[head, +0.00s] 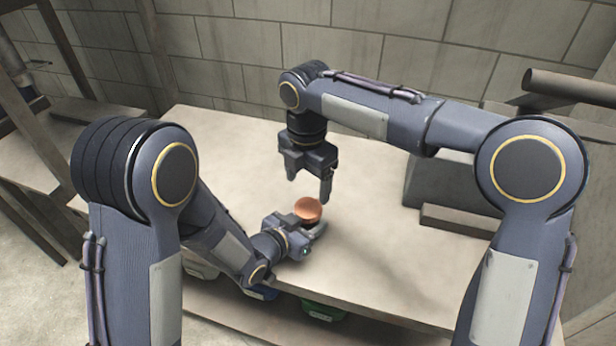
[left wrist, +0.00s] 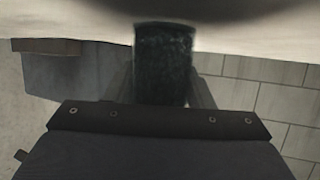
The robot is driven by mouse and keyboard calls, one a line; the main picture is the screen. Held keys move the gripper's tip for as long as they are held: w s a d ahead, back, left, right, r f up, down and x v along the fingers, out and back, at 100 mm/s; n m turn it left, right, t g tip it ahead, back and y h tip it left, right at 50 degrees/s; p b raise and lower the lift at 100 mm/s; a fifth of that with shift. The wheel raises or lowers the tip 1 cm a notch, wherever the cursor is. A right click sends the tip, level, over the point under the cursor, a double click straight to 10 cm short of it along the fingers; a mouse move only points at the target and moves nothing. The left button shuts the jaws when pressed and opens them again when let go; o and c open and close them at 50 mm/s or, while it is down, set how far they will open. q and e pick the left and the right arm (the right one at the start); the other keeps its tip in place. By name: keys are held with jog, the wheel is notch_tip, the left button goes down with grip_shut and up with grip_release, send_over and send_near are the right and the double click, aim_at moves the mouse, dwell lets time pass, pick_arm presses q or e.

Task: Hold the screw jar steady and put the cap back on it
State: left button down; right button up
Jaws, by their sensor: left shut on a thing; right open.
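My left gripper (head: 312,236) is low over the table and shut on the screw jar. In the left wrist view the jar (left wrist: 163,65) is a dark, mottled cylinder between the fingers. In the head view a round copper-coloured piece (head: 308,209), which looks like the cap, shows at the left fingertips; it hides most of the jar. I cannot tell whether it is seated on the jar. My right gripper (head: 309,184) points down, open, just above the copper piece. I cannot tell whether its fingertips touch it.
The pale table (head: 390,250) is clear around the grippers. A grey block (head: 440,183) stands at its right side, with a low brown bar (head: 455,220) before it. Several bins, one green (head: 325,312), sit under the front edge. A tiled wall closes off the back.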

aim_at(308, 207)
jog(key=shift+w+r+n, duration=0.1)
jog(key=shift+r+n, duration=0.2)
jog(key=shift+r, duration=0.05)
jog(key=shift+f, duration=0.15)
jog(key=shift+f, duration=3.9)
jog(key=shift+c, duration=0.4)
jog(key=c, duration=0.9)
jog(key=m, duration=0.6)
jog(key=shift+m, duration=0.3)
jog(key=shift+c, duration=0.2)
